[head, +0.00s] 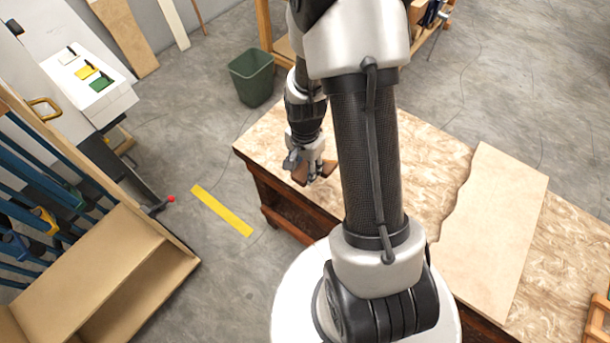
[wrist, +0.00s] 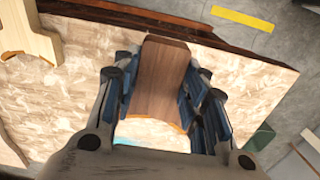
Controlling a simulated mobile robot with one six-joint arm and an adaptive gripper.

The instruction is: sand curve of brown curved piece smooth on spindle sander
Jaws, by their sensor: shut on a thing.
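My gripper (head: 312,176) is over the left end of the workbench. It is shut on a brown curved piece (wrist: 160,75), which sits between the blue-padded fingers in the wrist view. The piece's broad brown face shows there, with a paler curved edge at its lower end. In the head view only a small part of the brown piece (head: 327,170) shows beside the fingers. I cannot tell whether it touches the bench top. I cannot make out a spindle sander in either view.
The mottled workbench (head: 425,150) carries a large pale board (head: 497,215) at right. A pale wooden piece (wrist: 28,28) shows in the wrist view. A green bin (head: 252,77), a yellow floor strip (head: 222,211) and a wooden rack (head: 115,260) lie around open floor.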

